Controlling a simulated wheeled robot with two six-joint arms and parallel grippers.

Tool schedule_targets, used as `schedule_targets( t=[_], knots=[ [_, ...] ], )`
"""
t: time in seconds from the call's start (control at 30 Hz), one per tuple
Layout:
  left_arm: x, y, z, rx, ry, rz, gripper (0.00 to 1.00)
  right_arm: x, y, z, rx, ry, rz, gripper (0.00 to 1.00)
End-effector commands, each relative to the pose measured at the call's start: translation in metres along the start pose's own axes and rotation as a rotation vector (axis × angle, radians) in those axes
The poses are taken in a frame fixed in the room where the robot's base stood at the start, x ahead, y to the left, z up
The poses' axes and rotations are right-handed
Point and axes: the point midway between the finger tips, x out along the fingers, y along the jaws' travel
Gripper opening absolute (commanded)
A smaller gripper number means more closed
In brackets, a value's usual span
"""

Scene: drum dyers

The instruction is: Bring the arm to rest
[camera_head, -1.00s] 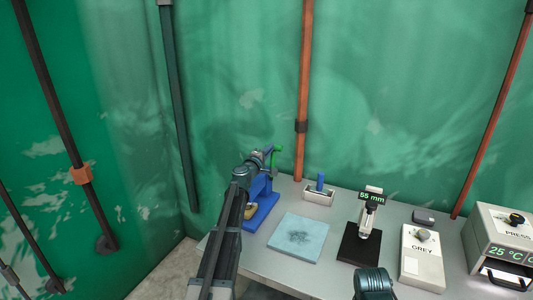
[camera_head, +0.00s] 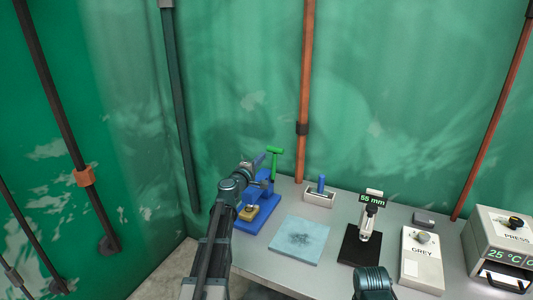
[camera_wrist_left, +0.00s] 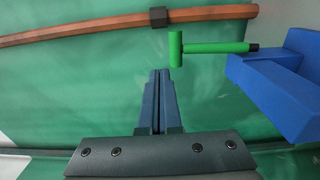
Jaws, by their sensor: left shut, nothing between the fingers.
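My left arm reaches in from the bottom left in the head view, and my left gripper (camera_head: 261,159) is beside the green T-shaped handle (camera_head: 275,151) of a blue bench device (camera_head: 256,215). In the left wrist view the gripper's fingers (camera_wrist_left: 158,75) are together with nothing between them. The green handle (camera_wrist_left: 210,48) is ahead and to the right of the fingertips, apart from them in that picture. The blue device (camera_wrist_left: 280,85) is at the right. A joint of my right arm shows at the bottom of the head view; its gripper is out of sight.
Pipes run up the green wall.

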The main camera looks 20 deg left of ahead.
Motion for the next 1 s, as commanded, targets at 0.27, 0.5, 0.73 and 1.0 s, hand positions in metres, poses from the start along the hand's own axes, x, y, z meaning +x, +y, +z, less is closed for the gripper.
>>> schedule_targets(
  t=[0.27, 0.5, 0.73, 1.0],
  knots=[
    [-0.044, 0.01, 0.001, 0.0, 0.0, 0.0, 0.0, -0.009, 0.001, 0.001, 0.0, 0.0, 0.0, 0.5],
    [-0.045, 0.01, 0.0, 0.0, -0.001, 0.0, 0.0, -0.009, 0.001, 0.001, 0.0, 0.0, 0.0, 0.5],
    [-0.044, 0.003, 0.039, 0.06, -0.085, -0.031, 0.0, -0.009, 0.001, 0.001, 0.0, 0.0, 0.0, 0.5],
    [-0.077, -0.054, 0.214, 0.375, -0.512, -0.213, 0.0, -0.009, 0.001, 0.001, 0.0, 0.0, 0.0, 0.5]
  ],
)
